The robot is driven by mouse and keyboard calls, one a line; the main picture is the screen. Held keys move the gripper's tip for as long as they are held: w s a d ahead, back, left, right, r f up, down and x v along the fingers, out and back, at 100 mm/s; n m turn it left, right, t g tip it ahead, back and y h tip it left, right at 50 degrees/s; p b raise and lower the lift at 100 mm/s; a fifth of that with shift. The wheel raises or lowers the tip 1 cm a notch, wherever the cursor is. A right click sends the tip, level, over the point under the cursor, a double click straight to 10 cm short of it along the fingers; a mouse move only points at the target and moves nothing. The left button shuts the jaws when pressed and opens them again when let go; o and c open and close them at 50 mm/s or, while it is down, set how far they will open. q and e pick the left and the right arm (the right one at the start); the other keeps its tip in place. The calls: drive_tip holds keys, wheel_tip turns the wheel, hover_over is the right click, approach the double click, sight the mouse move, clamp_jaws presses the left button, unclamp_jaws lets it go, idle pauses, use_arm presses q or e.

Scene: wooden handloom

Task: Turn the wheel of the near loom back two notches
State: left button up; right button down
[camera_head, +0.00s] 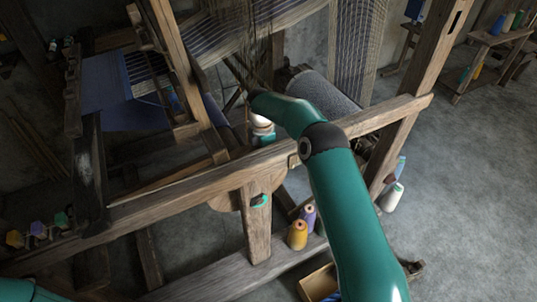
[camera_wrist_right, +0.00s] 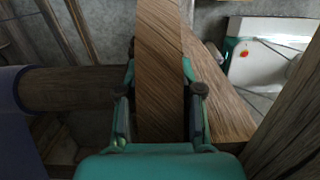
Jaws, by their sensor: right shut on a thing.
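The near loom (camera_head: 245,165) is a dark wooden frame with a long slanting beam across the head view. A rounded wooden piece (camera_head: 226,201), perhaps the wheel's rim, shows below that beam, mostly hidden by a post. In the right wrist view my right gripper (camera_wrist_right: 163,88) is shut on a wooden bar (camera_wrist_right: 159,40), one finger along each side. I cannot tell whether this bar is a spoke of the wheel. My left gripper is out of view.
A round beam (camera_wrist_right: 72,89) with blue cloth lies left of the gripper in the wrist view. The floor at right (camera_head: 470,190) is clear.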

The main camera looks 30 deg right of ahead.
drive_tip(key=shift+a+r, duration=0.2)
drive_tip(key=shift+a, duration=0.05)
drive_tip(key=c, duration=0.7)
unclamp_jaws()
drive_tip(key=shift+c, duration=0.2)
drive_tip(key=r, duration=0.4)
drive_tip(key=a+r, duration=0.1)
drive_tip(key=r, duration=0.6)
drive_tip(key=shift+a+r, duration=0.2)
drive_tip(key=shift+r, duration=0.2)
